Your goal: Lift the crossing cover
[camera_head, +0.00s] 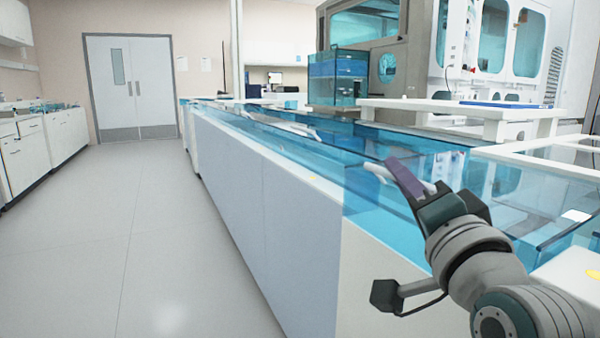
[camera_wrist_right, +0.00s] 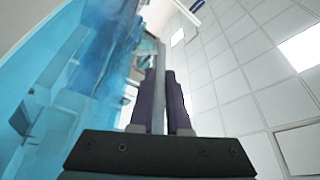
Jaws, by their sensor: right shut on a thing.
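My right gripper (camera_head: 403,178) reaches in from the lower right of the head view, its purple fingers over the near part of the blue see-through track. It is shut on a pale bar (camera_head: 376,170) that shows on both sides of the fingers. In the right wrist view the purple fingers (camera_wrist_right: 163,85) close around this thin grey-white strip (camera_wrist_right: 158,100). The bar looks like the handle of the crossing cover, a clear blue panel (camera_head: 365,190). I cannot tell whether the cover is raised off the track. My left gripper is not in view.
The blue-walled track (camera_head: 290,135) on its long white base (camera_head: 260,190) runs away to the back. A white raised bench (camera_head: 440,105) stands behind it. A white-framed opening (camera_head: 560,155) lies to the right. The floor (camera_head: 120,230) at left is clear up to grey double doors (camera_head: 130,85).

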